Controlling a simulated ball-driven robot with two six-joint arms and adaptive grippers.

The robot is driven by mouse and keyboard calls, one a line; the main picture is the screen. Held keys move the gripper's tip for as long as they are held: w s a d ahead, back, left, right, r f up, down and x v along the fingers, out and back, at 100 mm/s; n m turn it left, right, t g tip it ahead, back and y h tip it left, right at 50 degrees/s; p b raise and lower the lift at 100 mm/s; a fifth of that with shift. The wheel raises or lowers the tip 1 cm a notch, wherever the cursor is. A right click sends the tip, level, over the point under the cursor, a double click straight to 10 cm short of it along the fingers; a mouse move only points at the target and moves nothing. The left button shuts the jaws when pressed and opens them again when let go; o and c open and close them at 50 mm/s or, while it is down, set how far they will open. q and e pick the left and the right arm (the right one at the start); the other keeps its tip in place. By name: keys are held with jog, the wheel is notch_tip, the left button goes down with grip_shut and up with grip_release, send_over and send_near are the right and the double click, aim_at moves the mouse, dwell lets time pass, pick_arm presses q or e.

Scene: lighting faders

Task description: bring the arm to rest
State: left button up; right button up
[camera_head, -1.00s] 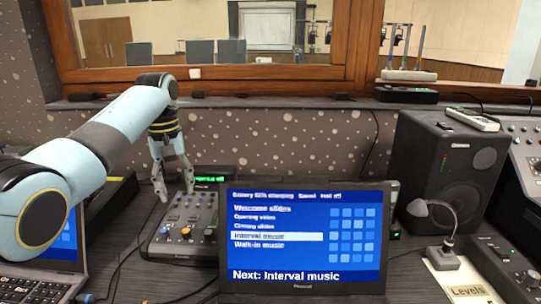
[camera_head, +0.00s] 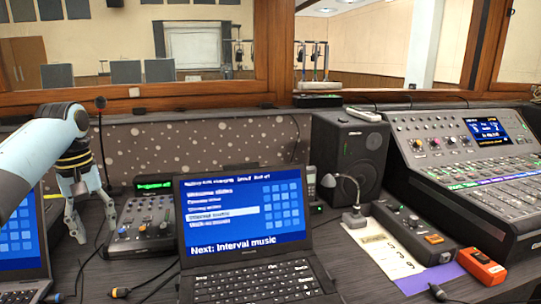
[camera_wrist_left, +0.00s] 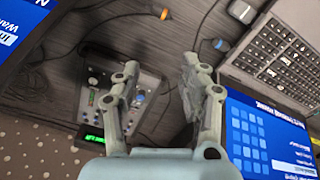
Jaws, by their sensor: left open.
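My left gripper (camera_head: 90,218) hangs at the left of the head view, pointing down, with its two fingers apart and nothing between them. It is left of the small fader console (camera_head: 146,222) and appears clear of it. The console has small knobs and faders, and a green-lit display (camera_head: 154,185) stands behind it. In the left wrist view the open fingers (camera_wrist_left: 158,68) show empty over the dark desk, and the console (camera_wrist_left: 145,100) is partly hidden behind one finger. My right gripper is not in view.
A laptop (camera_head: 240,222) reading "Next: Interval music" stands right of the console; another laptop (camera_head: 22,240) is at the left edge. A speaker (camera_head: 347,150), gooseneck microphone (camera_head: 354,215) and large mixing desk (camera_head: 465,170) fill the right. Cables cross the desk near my gripper.

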pick_arm(q)
jog(key=s+d+f+m, duration=0.1)
jog(key=s+f, duration=0.2)
jog(key=s, duration=0.2)
jog(key=s+d+f+m+t, duration=0.1)
jog(key=s+d+f, duration=0.1)
jog(key=s, duration=0.3)
jog(key=s+d+f+m+y, duration=0.1)
jog(key=s+f+m, duration=0.1)
jog(key=s+f, duration=0.3)
jog(key=shift+d+f, duration=0.1)
jog(key=shift+d, duration=0.25)
jog(key=s+d+r+m+t, duration=0.1)
jog(key=s+d+r+m, duration=0.15)
jog(key=s, duration=0.75)
jog(key=s+d+r+m+t, duration=0.1)
jog(key=s+d+r+m, duration=0.15)
jog(key=s, duration=0.65)
jog(key=s+a+f+n+g, duration=0.1)
jog(key=a+f, duration=0.1)
jog(key=f, duration=1.1)
jog(key=s+a+f, duration=0.1)
jog(key=f, duration=1.2)
jog(key=s+a+f+g+b, duration=0.1)
jog(key=s+f, duration=1.6)
jog(key=s, duration=0.1)
jog(key=shift+s+a+f+b, duration=0.15)
jog(key=shift+s+f+b, duration=0.05)
jog(key=shift+b, duration=0.1)
